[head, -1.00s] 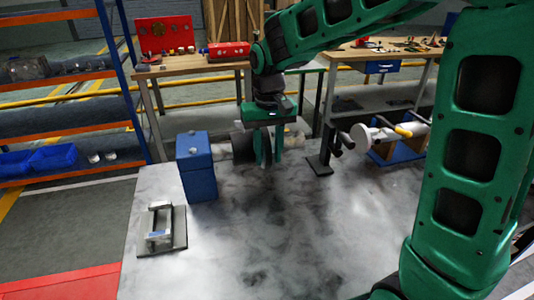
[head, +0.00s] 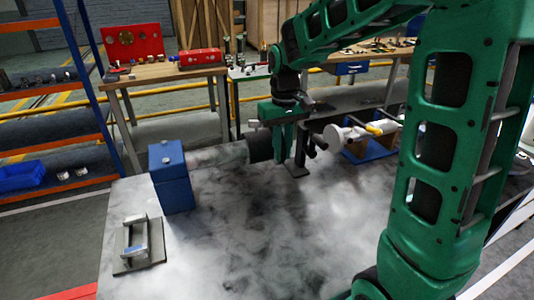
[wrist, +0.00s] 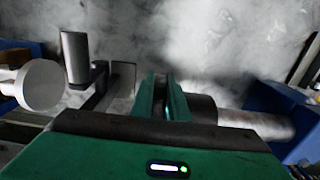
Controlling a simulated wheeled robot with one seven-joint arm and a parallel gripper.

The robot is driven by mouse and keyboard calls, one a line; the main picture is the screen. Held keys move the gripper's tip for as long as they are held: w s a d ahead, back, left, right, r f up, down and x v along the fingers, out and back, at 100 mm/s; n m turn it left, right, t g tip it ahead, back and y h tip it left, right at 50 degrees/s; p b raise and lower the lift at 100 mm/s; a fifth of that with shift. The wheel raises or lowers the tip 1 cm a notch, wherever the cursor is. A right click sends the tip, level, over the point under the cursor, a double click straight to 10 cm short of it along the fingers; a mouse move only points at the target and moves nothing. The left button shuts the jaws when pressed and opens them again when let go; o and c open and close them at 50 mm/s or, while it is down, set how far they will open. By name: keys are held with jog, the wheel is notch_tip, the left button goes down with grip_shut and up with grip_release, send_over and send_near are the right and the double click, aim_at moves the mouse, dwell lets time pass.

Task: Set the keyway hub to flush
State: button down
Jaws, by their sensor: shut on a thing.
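The dark keyway hub (head: 259,146) is a thick round collar on a pale metal shaft (head: 218,155). The shaft sticks out to the right from a blue block (head: 172,180) on the table. My gripper (head: 280,148) points down at the hub's right end, its fingers shut on part of the hub. In the wrist view the hub (wrist: 200,107) is right beside the fingers (wrist: 165,97), and the shaft (wrist: 255,122) runs on to the blue block. The fingers hide the hub's end face and what lies between them.
A dark stand (head: 298,158) stands close to the right of my gripper. Beyond it is a white round part with a yellow handle (head: 374,128). A metal bracket on a plate (head: 138,246) lies at the front left. The table's front middle is clear.

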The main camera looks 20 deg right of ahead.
jog(key=shift+d, duration=0.35)
jog(key=c, duration=1.7)
grip_release()
jog(key=shift+a, duration=0.1)
jog(key=shift+r, duration=0.35)
notch_tip(320, 180, up, 10)
jog(key=shift+r, duration=0.1)
